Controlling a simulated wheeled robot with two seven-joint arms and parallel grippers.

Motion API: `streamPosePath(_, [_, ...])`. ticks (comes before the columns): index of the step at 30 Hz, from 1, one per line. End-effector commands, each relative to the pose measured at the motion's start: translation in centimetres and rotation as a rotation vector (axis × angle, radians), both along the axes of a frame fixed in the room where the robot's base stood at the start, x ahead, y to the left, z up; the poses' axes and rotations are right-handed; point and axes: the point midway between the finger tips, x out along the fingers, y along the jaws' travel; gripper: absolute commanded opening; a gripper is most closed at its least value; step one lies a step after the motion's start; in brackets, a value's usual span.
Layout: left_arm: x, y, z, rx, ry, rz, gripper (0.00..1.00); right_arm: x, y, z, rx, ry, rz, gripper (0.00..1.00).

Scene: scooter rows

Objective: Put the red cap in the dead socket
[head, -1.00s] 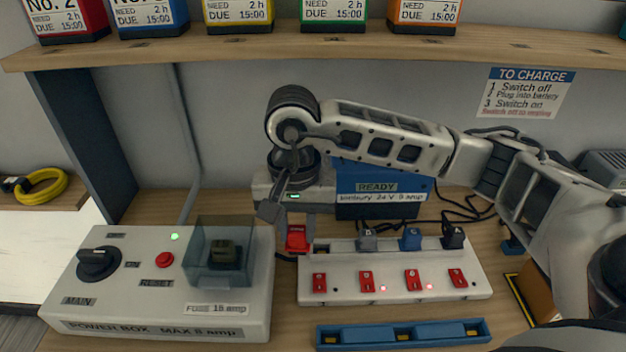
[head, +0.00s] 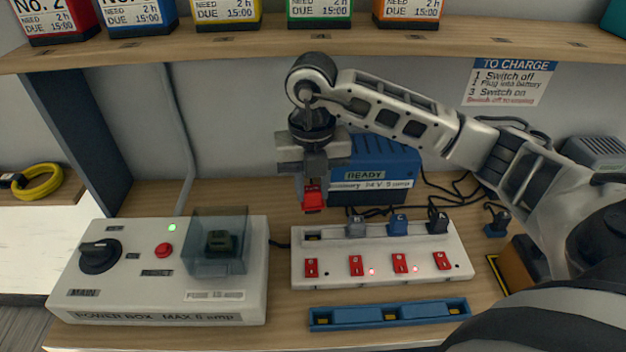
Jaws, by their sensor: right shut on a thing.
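My right gripper (head: 312,180) is shut on the red cap (head: 314,199) and points down. The cap hangs in the air behind the back edge of the white socket strip (head: 380,272), roughly in line with its left end in the picture. The leftmost socket (head: 314,236) on the strip is empty. My left gripper is not in view.
A power box (head: 160,300) with a clear-covered fuse stands left of the strip. A blue READY battery (head: 372,165) stands behind. A blue rail (head: 388,314) lies in front. A loose dark plug (head: 497,220) lies at right. A shelf (head: 300,45) with batteries runs above.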

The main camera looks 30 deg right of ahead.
Motion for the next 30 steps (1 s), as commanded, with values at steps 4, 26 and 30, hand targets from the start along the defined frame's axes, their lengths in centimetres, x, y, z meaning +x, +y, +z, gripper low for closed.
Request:
streamPosePath(4, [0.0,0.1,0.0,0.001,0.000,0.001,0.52,0.0,-0.2,-0.1,0.000,0.001,-0.098,0.04])
streamPosePath(26, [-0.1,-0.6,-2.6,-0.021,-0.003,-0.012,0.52,0.0,-0.2,-6.6,0.000,0.001,-0.103,0.04])
streamPosePath(30, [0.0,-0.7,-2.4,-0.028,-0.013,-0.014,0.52,0.0,-0.2,-7.0,0.000,0.001,-0.103,0.04])
